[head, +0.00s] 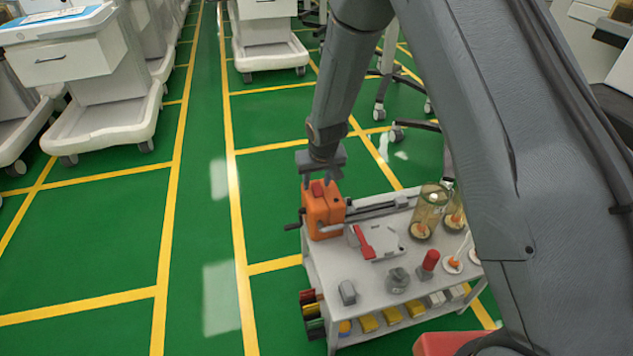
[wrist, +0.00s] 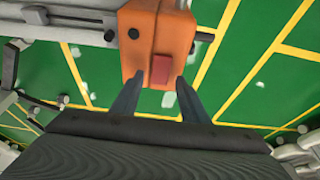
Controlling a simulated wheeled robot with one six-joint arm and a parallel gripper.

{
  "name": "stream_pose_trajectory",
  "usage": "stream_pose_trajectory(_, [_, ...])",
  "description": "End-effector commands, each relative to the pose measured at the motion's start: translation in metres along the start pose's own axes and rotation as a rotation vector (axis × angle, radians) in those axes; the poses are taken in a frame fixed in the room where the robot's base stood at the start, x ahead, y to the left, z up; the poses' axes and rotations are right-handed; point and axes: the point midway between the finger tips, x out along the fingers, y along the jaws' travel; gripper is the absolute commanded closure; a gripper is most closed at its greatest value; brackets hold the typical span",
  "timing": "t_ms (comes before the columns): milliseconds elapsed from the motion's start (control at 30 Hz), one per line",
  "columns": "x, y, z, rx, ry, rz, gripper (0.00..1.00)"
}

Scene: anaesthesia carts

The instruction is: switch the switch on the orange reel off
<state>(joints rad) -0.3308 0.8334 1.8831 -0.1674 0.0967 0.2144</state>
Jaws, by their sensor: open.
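The orange reel (head: 322,212) stands at the far left corner of the white cart top. A red rocker switch (head: 317,189) is on its top. In the wrist view the orange reel (wrist: 157,38) fills the upper middle, and the red switch (wrist: 160,71) lies near its lower edge. My gripper (head: 319,182) is right above the reel, pointing down. In the wrist view its two fingers (wrist: 156,84) are apart, one on each side of the switch's near end, with nothing between them that I can see gripped. Whether the fingertips touch the reel cannot be told.
The cart top (head: 375,285) also carries a red-handled tool (head: 362,242), glass jars (head: 428,212), a red cylinder (head: 430,261) and a grey knob (head: 397,280). A dark crank sticks out from the reel's left side. Green floor lies open to the left, with white carts (head: 75,70) beyond.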

Motion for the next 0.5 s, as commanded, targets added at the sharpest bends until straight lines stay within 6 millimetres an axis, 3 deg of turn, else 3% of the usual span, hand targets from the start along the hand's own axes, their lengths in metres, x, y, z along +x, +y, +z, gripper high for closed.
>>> stream_pose_trajectory(300, [-0.051, -0.001, -0.001, 0.0, 0.003, 0.0, 0.59])
stream_pose_trajectory(500, [-0.07, -0.001, 0.0, 0.001, 0.001, 0.0, 0.59])
